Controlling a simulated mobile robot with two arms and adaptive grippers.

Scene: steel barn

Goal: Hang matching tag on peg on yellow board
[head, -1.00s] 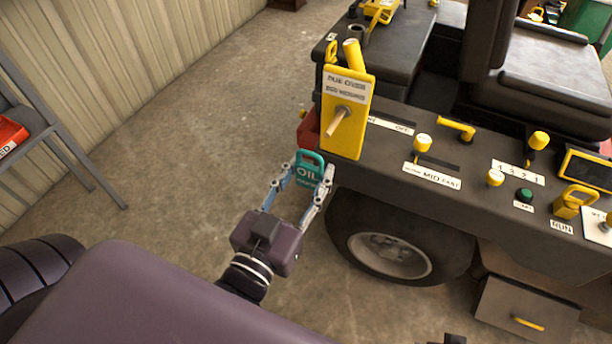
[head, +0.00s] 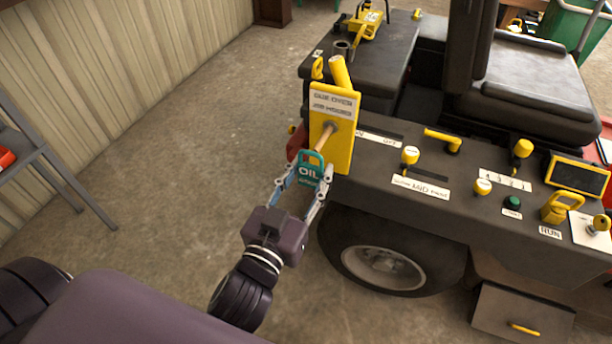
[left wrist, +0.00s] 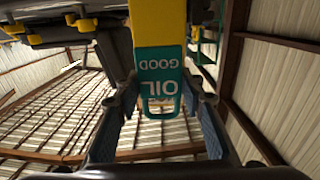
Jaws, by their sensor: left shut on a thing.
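The yellow board (head: 343,155) stands upright at the near left corner of the machine, with a white label and a tan peg (head: 327,136) sticking out toward me. My left gripper (head: 308,174) is shut on a teal tag (head: 311,169) marked OIL, with a loop at its top. The tag is just in front of the board, its loop at the peg's outer end. I cannot tell whether the peg is through the loop. In the left wrist view the tag (left wrist: 159,72) reads OIL GOOD upside down between the fingers, with the yellow board (left wrist: 158,22) behind it. My right gripper is not in view.
The dark machine console (head: 400,165) right of the board carries yellow knobs, a green button (head: 512,202) and a yellow padlock-shaped piece (head: 560,207). A wheel (head: 385,262) is below. A grey shelf (head: 40,160) stands at left. The floor between is clear.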

